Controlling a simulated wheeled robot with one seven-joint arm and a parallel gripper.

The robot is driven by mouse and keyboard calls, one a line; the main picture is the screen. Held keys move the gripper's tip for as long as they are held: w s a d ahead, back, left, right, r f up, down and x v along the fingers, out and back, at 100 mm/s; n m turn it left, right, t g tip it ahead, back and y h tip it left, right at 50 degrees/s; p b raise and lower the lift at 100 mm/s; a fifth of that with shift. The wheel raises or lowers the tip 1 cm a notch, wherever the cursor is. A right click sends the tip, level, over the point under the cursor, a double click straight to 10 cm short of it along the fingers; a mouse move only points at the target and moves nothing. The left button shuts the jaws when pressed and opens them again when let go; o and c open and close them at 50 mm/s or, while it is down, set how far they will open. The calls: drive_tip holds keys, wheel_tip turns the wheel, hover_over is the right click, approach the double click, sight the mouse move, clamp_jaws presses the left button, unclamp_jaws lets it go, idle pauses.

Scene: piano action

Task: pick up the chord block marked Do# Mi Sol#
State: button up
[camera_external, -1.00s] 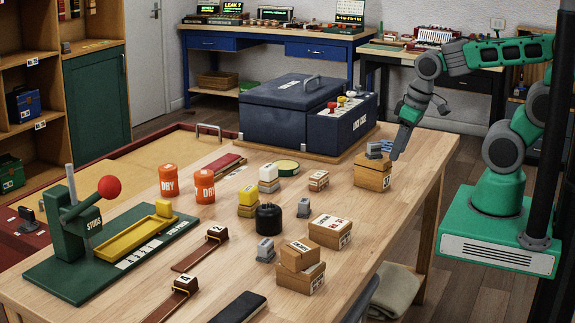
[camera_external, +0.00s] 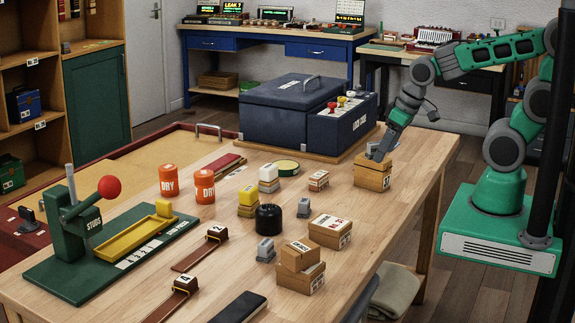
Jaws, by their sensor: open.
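I cannot read Do# Mi Sol# on any block from this view. A small grey block (camera_external: 373,148) sits on the wooden box marked 57 (camera_external: 372,178) near the table's right edge. My gripper (camera_external: 381,154) points down at the top of this box, open, right beside or around the grey block; the fingers partly hide it, and I cannot tell whether they touch it.
Wooden boxes (camera_external: 330,231), a black round jar (camera_external: 269,219) and orange DRY cans (camera_external: 204,187) stand on the table (camera_external: 400,215). A dark blue case (camera_external: 290,112) is behind my gripper's left side. A green lever press (camera_external: 85,232) is at left.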

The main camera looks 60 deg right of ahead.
sight(324, 179)
drive_tip(key=w+d+f+t+h+p, duration=0.1)
drive_tip(key=w+f+t+p, duration=0.2)
drive_tip(key=w, duration=0.5)
drive_tip(key=w+d+f+t+p, duration=0.1)
drive_tip(key=w+d+f+t, duration=0.15)
drive_tip(key=w+t, duration=0.5)
drive_tip(key=shift+m+g, duration=0.4)
drive_tip(key=shift+g, duration=0.35)
drive_tip(key=f, duration=0.5)
drive_tip(key=w+a+f, duration=0.1)
drive_tip(key=f, duration=0.1)
drive_tip(key=shift+w+f+b, duration=0.1)
drive_tip(key=shift+f+b, duration=0.15)
drive_tip(key=shift+b, duration=0.05)
drive_tip(key=x, duration=0.3)
drive_tip(key=shift+d+f, duration=0.1)
drive_tip(key=shift+c, duration=0.5)
drive_tip(key=c, duration=1.1)
